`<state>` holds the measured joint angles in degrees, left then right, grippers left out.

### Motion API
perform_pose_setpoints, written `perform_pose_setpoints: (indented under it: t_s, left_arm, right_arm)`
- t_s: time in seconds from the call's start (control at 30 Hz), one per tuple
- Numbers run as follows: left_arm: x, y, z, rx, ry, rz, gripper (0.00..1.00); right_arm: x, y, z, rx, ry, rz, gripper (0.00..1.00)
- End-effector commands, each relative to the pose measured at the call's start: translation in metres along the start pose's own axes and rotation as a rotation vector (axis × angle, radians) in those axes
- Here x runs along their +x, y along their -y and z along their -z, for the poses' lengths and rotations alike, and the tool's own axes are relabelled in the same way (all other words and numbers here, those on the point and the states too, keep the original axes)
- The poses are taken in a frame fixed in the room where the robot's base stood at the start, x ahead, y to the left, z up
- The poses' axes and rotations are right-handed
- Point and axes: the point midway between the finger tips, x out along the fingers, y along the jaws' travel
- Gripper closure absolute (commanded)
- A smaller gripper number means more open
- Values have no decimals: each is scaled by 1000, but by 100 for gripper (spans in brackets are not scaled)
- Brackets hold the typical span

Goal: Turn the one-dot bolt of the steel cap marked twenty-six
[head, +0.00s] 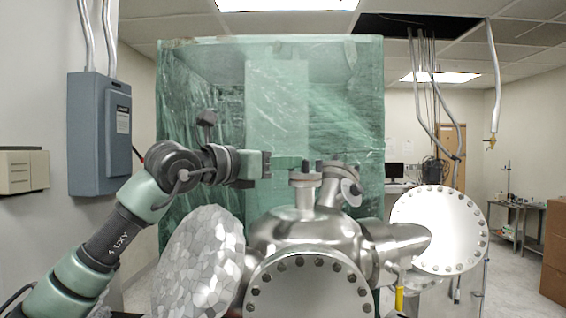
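A steel vacuum chamber (305,238) stands in front of me with several bolted round caps. A large cap (310,290) faces me at the bottom, and another large cap (440,228) is at the right. A small capped port (305,180) stands upright on top, with dark bolts on it, and a second small port (346,186) tilts to the right beside it. No number or bolt dots are legible. Contact and finger opening cannot be made out. My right gripper is out of view.
A faceted silvery rounded shape (200,262) bulges at the chamber's left, below my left arm. A green translucent enclosure (270,90) stands behind the chamber. A grey electrical box (99,135) hangs on the left wall. Open floor shows at the right.

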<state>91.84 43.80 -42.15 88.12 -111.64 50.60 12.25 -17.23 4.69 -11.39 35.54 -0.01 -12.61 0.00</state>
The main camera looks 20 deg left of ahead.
Motion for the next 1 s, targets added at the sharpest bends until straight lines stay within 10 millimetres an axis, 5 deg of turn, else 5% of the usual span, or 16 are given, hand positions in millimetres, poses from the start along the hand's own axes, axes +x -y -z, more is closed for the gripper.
perform_pose_setpoints:
  t_s: [0.23, 0.63, 1.0]
  left_arm:
    - [-10, -1, 1, 0, 3, -1, 65]
    - [-71, -1, 2, 0, 2, -1, 65]
    - [-78, 0, 0, 0, 0, 0, 65]
  right_arm:
    - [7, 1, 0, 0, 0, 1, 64]
    - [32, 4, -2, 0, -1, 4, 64]
    - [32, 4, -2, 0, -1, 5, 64]
